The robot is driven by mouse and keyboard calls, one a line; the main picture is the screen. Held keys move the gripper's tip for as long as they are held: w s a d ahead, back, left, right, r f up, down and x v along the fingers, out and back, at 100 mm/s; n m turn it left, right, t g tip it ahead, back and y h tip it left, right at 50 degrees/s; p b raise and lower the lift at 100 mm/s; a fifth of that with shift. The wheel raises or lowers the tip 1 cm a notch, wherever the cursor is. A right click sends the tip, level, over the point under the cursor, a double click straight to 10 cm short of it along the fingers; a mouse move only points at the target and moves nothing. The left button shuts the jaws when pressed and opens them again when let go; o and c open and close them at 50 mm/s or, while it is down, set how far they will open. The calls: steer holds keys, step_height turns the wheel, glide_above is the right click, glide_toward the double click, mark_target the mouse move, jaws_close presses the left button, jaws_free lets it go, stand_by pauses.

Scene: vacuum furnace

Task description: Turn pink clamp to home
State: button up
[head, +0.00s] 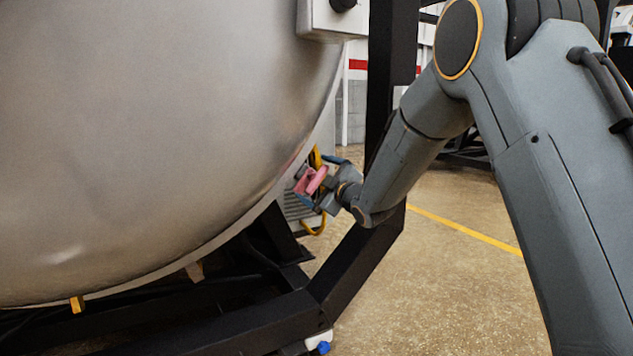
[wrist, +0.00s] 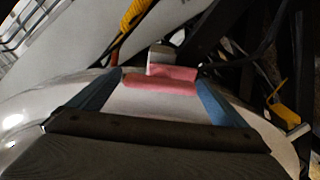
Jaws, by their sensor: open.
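The pink clamp (head: 313,181) sits at the lower right edge of the big rounded metal furnace shell (head: 150,140). In the wrist view the pink clamp (wrist: 160,79) lies across the gap between my two blue fingertips, with a grey block behind it. My gripper (head: 318,188) is at the clamp in the head view, reaching in from the right. In the wrist view my gripper (wrist: 162,90) is open, one finger at each end of the clamp. I cannot tell whether the fingers touch it.
A black steel frame (head: 345,270) runs below and right of the shell. A yellow hose (head: 315,228) hangs just under my gripper. A grey box (head: 335,18) is fixed above. The floor to the right is open, with a yellow line (head: 465,230).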

steer(key=shift+c, duration=0.2)
steer(key=c, duration=1)
steer(key=shift+m+p, duration=0.3)
steer(key=shift+p, duration=0.15)
steer(key=m+p, duration=0.3)
steer(key=p, duration=0.1)
steer(key=shift+r+m, duration=0.15)
steer(key=shift+m, duration=0.15)
steer(key=m+p, duration=0.4)
steer(key=shift+d+m, duration=0.15)
steer(key=shift+m, duration=0.15)
steer(key=m+p, duration=0.4)
steer(key=shift+d, duration=0.1)
steer(key=m+p, duration=0.1)
steer(key=m, duration=0.1)
steer(key=m+p, duration=0.1)
steer(key=m, duration=0.2)
steer(key=shift+w+f+p, duration=0.15)
steer(key=shift+f+p, duration=0.05)
steer(key=shift+p, duration=0.15)
